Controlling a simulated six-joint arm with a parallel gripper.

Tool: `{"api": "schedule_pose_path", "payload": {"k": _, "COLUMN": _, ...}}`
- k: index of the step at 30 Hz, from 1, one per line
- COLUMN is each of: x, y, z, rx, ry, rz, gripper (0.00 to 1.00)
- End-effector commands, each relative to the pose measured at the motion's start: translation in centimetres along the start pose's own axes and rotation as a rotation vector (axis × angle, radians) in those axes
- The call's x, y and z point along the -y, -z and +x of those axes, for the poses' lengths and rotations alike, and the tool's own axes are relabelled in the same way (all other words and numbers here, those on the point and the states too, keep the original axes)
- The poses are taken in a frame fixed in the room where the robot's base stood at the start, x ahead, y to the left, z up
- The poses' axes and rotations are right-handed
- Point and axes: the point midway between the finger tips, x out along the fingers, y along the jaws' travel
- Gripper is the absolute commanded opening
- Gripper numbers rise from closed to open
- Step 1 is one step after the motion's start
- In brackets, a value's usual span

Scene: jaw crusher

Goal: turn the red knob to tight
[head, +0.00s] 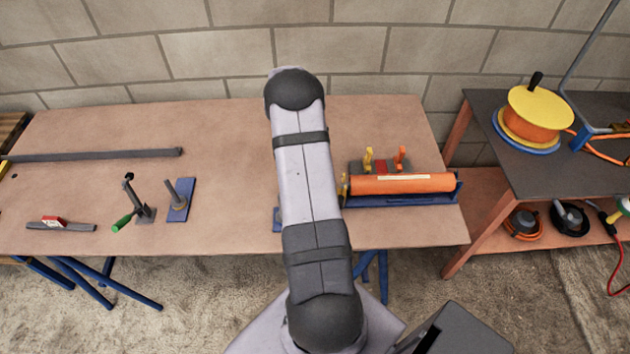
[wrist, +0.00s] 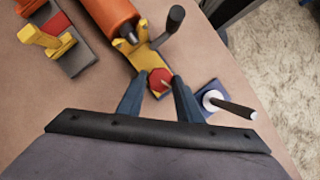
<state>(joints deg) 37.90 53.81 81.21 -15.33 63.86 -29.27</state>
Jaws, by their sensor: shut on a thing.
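The red knob (wrist: 159,79) shows in the wrist view on a yellow bracket (wrist: 146,60) at the end of an orange cylinder (wrist: 108,14). A small pale mark shows on its face; I cannot read any label. My gripper (wrist: 159,86) has one finger on each side of the knob and is shut on it. In the head view the orange cylinder (head: 402,183) lies on a blue base (head: 415,198). The knob and my gripper are hidden there behind my arm.
A black-handled crank (wrist: 170,28) rises close beside the knob. A blue block with a dark rod (wrist: 233,108) stands to the right. Yellow and red-grey parts (wrist: 55,42) lie left of the cylinder.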

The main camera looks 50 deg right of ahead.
Motion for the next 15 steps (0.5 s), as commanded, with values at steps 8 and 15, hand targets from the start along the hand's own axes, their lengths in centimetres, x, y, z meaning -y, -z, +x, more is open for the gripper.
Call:
{"api": "schedule_pose_path", "payload": {"k": 8, "x": -0.3, "y": -0.05, "z": -0.05, "rx": -0.001, "ry": 0.078, "rz": 0.191, "gripper": 0.1}}
{"api": "schedule_pose_path", "payload": {"k": 15, "x": -0.36, "y": -0.06, "z": -0.09, "rx": -0.001, "ry": 0.115, "rz": 0.282, "gripper": 0.1}}
